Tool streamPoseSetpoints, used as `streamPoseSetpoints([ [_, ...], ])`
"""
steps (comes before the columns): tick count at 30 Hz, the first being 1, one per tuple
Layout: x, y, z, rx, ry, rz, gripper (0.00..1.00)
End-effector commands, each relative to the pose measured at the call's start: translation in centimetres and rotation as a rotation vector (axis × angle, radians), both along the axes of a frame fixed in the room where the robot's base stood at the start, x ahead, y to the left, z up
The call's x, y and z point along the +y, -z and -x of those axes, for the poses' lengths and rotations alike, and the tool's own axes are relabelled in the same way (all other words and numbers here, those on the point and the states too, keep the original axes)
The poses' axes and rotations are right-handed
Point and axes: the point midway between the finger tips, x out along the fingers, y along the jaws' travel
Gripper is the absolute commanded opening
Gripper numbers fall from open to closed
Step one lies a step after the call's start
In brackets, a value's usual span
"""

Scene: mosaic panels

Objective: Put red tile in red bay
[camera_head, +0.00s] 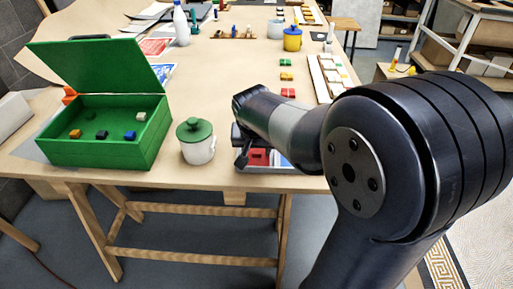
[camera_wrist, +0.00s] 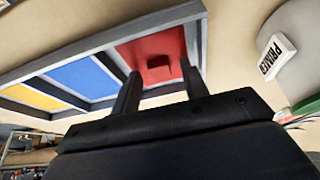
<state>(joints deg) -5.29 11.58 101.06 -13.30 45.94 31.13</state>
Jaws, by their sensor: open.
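In the wrist view a tray with a dark frame (camera_wrist: 197,30) has a red bay (camera_wrist: 125,52), with a blue bay (camera_wrist: 75,75) and a yellow bay (camera_wrist: 30,97) to its left. A small red tile (camera_wrist: 159,70) is seen inside the red bay. My gripper (camera_wrist: 160,66) is open, its two fingers apart on either side of the tile in this view. I cannot tell whether they touch it. In the head view my gripper (camera_head: 241,146) is low over the table's front edge, and my arm hides most of the tray; part of the red bay (camera_head: 258,157) shows.
A white jar with a green lid (camera_head: 198,148) stands left of my gripper. An open green box (camera_head: 98,153) holding several small tiles is further left. Red tiles (camera_head: 288,92) lie behind my arm, near a pale rack (camera_head: 318,82). A label marked PRIMER (camera_wrist: 272,57) shows right of the tray.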

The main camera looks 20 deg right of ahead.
Motion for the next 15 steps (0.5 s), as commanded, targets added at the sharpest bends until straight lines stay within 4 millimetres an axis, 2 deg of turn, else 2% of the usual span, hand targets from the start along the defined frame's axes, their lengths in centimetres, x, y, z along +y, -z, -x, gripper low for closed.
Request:
streamPoseSetpoints([
  [9,0.9,-6.2,2.4,-0.008,-0.001,0.0,0.42],
  [15,1.4,-9.4,3.9,-0.004,-0.001,0.0,0.42],
])
